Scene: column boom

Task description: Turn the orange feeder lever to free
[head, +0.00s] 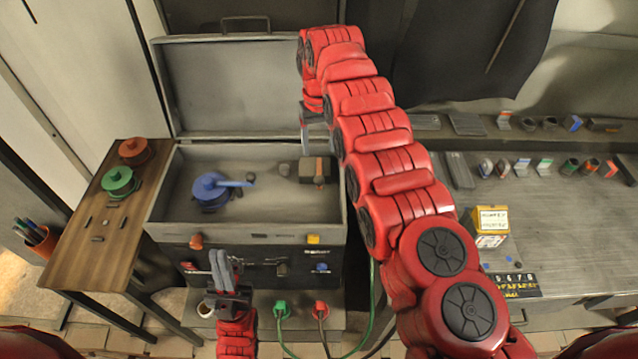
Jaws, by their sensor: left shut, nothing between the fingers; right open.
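A round orange-brown knob-like part (134,150) sits at the far end of the wooden side table, left of the open grey box. It is small here, and I cannot read a lever position or a "free" mark. A smaller orange piece (196,241) is on the box front, and a grey block with an orange-brown strip (318,170) is inside the box; I cannot tell which of these is the feeder lever. My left gripper (221,258) is shut and empty, fingers up, before the box front. My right gripper (306,138) is open above the box's right side, partly hidden by my arm.
A green round part (118,181) is on the wooden table (85,258). A blue one with a handle (210,189) lies in the box (328,222). The lid (225,90) stands open behind. Cables hang below the box front. A workbench (540,220) with small items is right.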

